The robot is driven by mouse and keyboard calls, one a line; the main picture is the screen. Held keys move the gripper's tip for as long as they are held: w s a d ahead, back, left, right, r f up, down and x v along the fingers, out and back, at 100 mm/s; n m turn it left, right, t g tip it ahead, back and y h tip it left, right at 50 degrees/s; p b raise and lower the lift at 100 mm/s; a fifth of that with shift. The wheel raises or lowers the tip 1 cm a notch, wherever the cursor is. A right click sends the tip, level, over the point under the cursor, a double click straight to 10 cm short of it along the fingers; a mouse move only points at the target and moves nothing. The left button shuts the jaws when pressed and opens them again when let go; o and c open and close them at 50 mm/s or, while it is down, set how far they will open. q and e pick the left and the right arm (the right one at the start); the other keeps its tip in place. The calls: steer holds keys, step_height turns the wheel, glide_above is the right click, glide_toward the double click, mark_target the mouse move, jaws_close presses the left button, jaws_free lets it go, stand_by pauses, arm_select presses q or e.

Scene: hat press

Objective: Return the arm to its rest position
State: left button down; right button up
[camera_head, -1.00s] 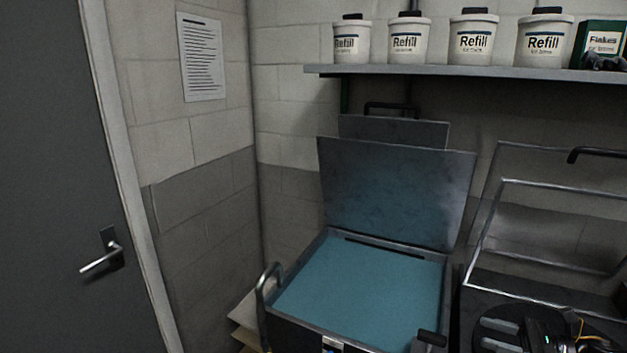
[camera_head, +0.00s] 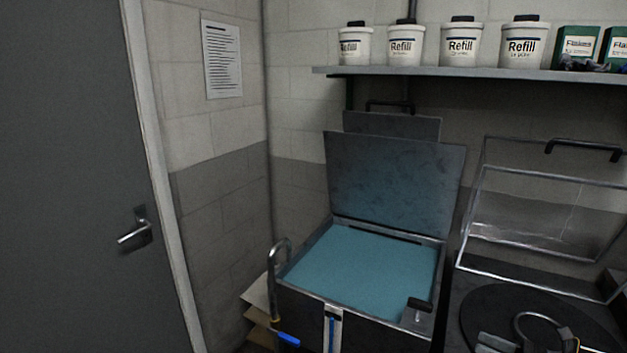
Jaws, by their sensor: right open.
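My right gripper (camera_head: 488,344) is at the bottom right edge of the view, mostly cut off. My left gripper is not in view. The rest of my right arm is out of the picture.
A basin of blue liquid (camera_head: 365,267) stands in the middle, its grey lid (camera_head: 395,185) raised. Right of it is a raised clear-panelled lid (camera_head: 545,215). A shelf (camera_head: 450,75) above holds white Refill tubs (camera_head: 461,46) and green boxes (camera_head: 578,44). A grey door (camera_head: 70,170) is at left.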

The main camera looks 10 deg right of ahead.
steer(key=s+a+f+m+h, duration=0.3)
steer(key=a+f+m+h, duration=0.3)
steer(key=m, duration=0.5)
steer(key=s+a+f+m+h, duration=0.35)
steer(key=f+m, duration=0.45)
steer(key=m, duration=0.4)
steer(key=s+a+f+m+g+h, duration=0.25)
steer(key=s+a+m+g, duration=0.8)
steer(key=s+m, duration=0.55)
steer(key=s+f+b+x, duration=0.1)
steer(key=s+b+x, duration=0.15)
steer(key=x, duration=1.15)
steer(key=s+f+b+x, duration=0.15)
steer(key=s+x, duration=0.25)
steer(key=x, duration=1)
arm_select(q)
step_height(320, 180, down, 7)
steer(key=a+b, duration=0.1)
steer(key=b, duration=0.2)
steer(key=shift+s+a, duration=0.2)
arm_select(e)
steer(key=s+d+f, duration=0.1)
steer(key=s+f, duration=0.7)
steer(key=f, duration=0.1)
steer(key=s+d+f+g, duration=0.1)
steer(key=s+d+f, duration=0.1)
steer(key=s+f, duration=0.7)
steer(key=shift+d+f, duration=0.25)
steer(key=shift+f, duration=0.35)
